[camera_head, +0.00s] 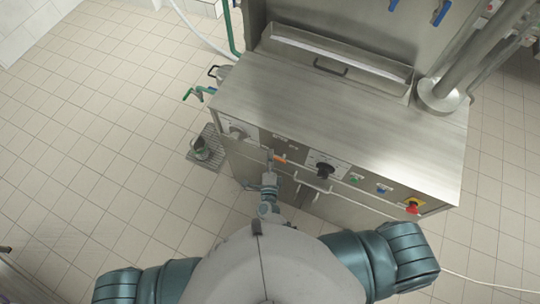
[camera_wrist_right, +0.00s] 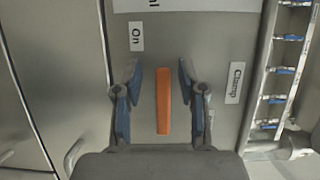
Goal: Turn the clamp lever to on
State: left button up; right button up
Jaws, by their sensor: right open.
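The clamp lever is a small orange bar on the front panel of the steel machine (camera_head: 340,115). It shows in the head view (camera_head: 280,158) and, upright and large, in the wrist view (camera_wrist_right: 163,102). An "On" label (camera_wrist_right: 137,37) is to its upper left and a "Clamp" label (camera_wrist_right: 234,83) to its right. My right gripper (camera_head: 269,160) is at the panel by the lever. In the wrist view its open fingers (camera_wrist_right: 160,75) stand on either side of the lever, with gaps on both sides; I cannot tell how deep they reach. My left gripper is out of view.
The panel also has a black knob (camera_head: 324,171), a red emergency button (camera_head: 412,208) and a white dial (camera_head: 239,131). A handrail (camera_head: 345,196) runs along the front. A floor grate (camera_head: 205,158) lies at the machine's left. The tiled floor further left is clear.

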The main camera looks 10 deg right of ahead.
jog(key=v, duration=0.7)
